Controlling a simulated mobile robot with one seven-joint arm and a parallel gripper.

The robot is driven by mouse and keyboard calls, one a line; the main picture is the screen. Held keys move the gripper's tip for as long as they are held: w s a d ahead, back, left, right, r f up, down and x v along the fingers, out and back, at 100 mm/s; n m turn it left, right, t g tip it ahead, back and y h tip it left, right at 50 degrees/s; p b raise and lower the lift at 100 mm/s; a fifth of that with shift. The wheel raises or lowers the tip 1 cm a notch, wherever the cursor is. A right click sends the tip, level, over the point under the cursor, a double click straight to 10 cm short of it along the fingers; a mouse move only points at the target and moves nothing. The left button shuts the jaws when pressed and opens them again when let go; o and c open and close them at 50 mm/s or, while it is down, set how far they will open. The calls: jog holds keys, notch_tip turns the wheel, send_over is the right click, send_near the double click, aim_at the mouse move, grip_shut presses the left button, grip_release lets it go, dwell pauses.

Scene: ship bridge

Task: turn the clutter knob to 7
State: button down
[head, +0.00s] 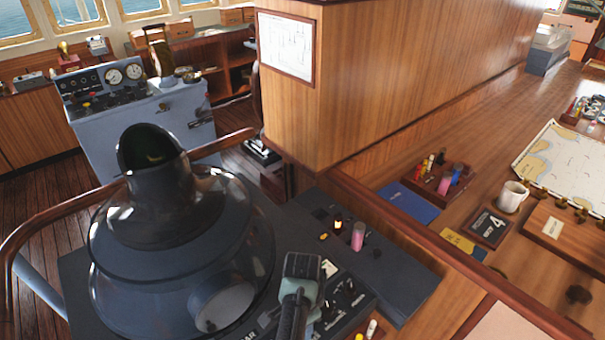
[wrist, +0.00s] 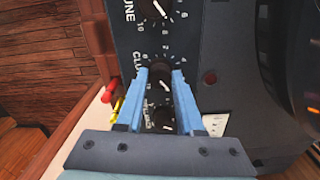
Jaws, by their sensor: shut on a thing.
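The clutter knob (wrist: 160,78) is a small black knob on a dark panel in the wrist view. Its label is partly covered by my left finger, leaving "CLU" readable. My gripper (wrist: 160,73) has its two blue fingers on either side of the knob, shut on it. I cannot read the pointer's exact setting; some scale numbers around it show and others are hidden by the fingers. In the head view my gripper (head: 302,266) is over the radar console's control panel (head: 347,300) and hides the knob.
The tune knob (wrist: 155,8) sits above the clutter knob, and another knob (wrist: 163,116) sits below, between my fingers. The big dark radar hood (head: 180,230) stands left of my gripper. Pens (head: 371,328) lie at the panel's front. A pink cylinder (head: 358,236) stands behind.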

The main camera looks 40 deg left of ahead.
jog(key=shift+w+r, duration=0.1)
jog(key=c, duration=0.5)
grip_release()
notch_tip(320, 180, up, 13)
jog(key=shift+f+b, duration=0.1)
jog(key=shift+b, duration=0.95)
